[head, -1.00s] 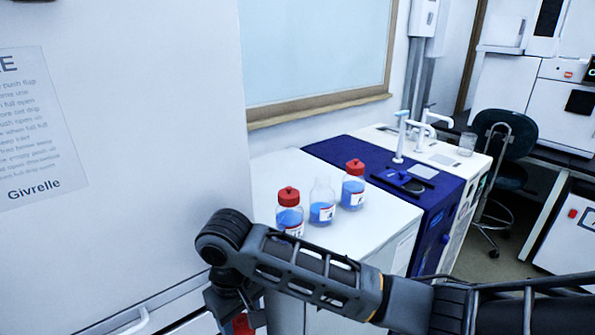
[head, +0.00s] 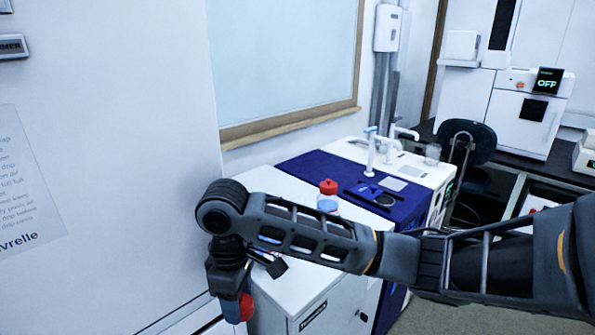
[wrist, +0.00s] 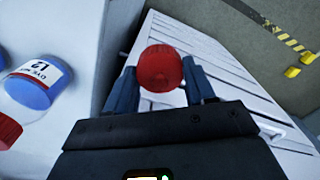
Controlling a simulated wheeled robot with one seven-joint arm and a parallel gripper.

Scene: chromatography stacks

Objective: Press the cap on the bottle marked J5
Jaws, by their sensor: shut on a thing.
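My gripper (head: 232,290) hangs at the left, in front of the white cabinet, shut on a red cap (head: 245,306). In the wrist view the cap (wrist: 160,68) sits between the two fingers (wrist: 161,88). A labelled bottle with blue liquid (wrist: 38,85) stands left of the gripper there; its label is upside down and its mark is not certain. A red cap (wrist: 8,130) and more blue liquid (wrist: 3,58) show at the left edge. In the head view one red-capped bottle (head: 328,197) shows above my arm. The other bottles are mostly hidden behind my arm; no J5 mark is readable.
The bottles stand on a white cabinet top (head: 262,180). A blue-topped unit (head: 310,169) and a white counter with taps (head: 371,150) stand behind it. A tall white panel (head: 110,150) rises close at the left of my gripper.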

